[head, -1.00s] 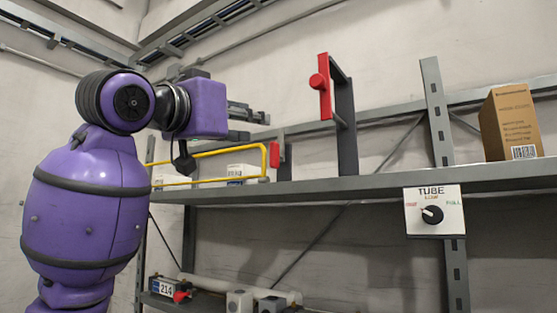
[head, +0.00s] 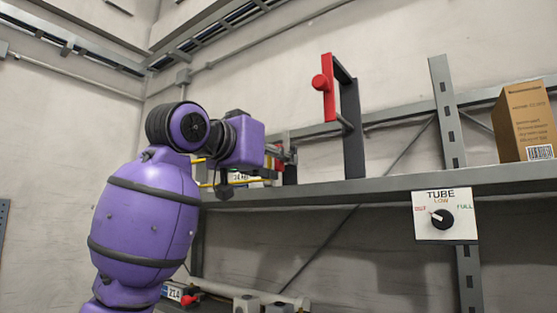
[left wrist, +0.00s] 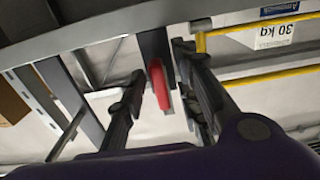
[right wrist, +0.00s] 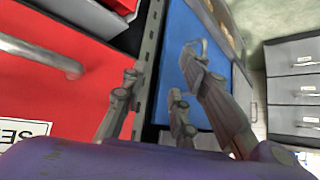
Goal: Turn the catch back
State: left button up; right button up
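The red catch (left wrist: 159,85) is a small red lever on a dark upright, by the end of the yellow bar (left wrist: 260,77). In the left wrist view it lies between the fingers of my left gripper (left wrist: 158,82), which is open with a gap on each side. In the head view my left gripper (head: 285,155) is at the catch and mostly hides it. My right gripper (right wrist: 160,75) is open and empty in the right wrist view, in front of a red panel and a blue panel; it is out of the head view.
A taller dark frame with a red handle (head: 327,85) stands on the grey shelf (head: 400,185), right of my left gripper. A cardboard box (head: 527,122) sits at the far right. A TUBE dial plate (head: 445,216) hangs below the shelf edge. White boxes stand behind the yellow bar.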

pick_arm(q)
grip_shut()
jog(key=shift+d+n, duration=0.1)
jog(key=shift+n, duration=0.5)
jog(key=n, duration=0.5)
jog(key=shift+n, duration=0.3)
jog(key=n, duration=0.5)
jog(key=shift+d+r+n, duration=0.1)
jog(key=shift+n, duration=0.2)
jog(key=n, duration=0.5)
jog(key=shift+n, duration=0.4)
grip_release()
jog(key=shift+s, duration=0.1)
